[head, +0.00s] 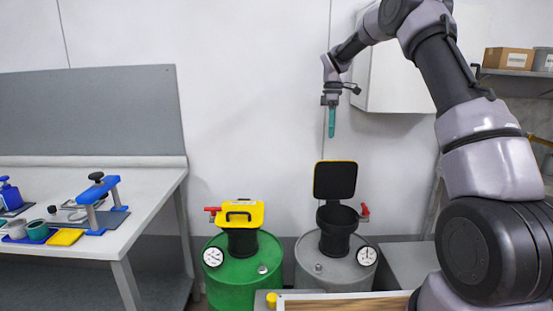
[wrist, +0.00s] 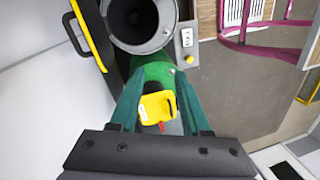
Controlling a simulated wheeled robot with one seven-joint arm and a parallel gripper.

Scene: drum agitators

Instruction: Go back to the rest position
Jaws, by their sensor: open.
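My gripper (head: 331,122) hangs in the air above the two drums, its teal fingers pointing down. In the wrist view its two fingers (wrist: 158,88) are apart, and I see nothing held between them. The grey drum (head: 308,265) stands below, with its black hatch lid (head: 335,180) raised upright behind a dark funnel (head: 338,218). The green drum (head: 235,282) stands to its left with its yellow lid (head: 236,213) down. In the wrist view the yellow lid (wrist: 157,108) shows between the fingers, and the open funnel (wrist: 140,18) is at the top.
A workbench (head: 140,210) with blue fixtures and small containers is at the left. A white wall cabinet (head: 395,80) is close behind the arm. A wooden-topped surface (head: 345,303) is at the front edge, and a shelf holds a cardboard box (head: 508,61) at right. The wall area left of my gripper is clear.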

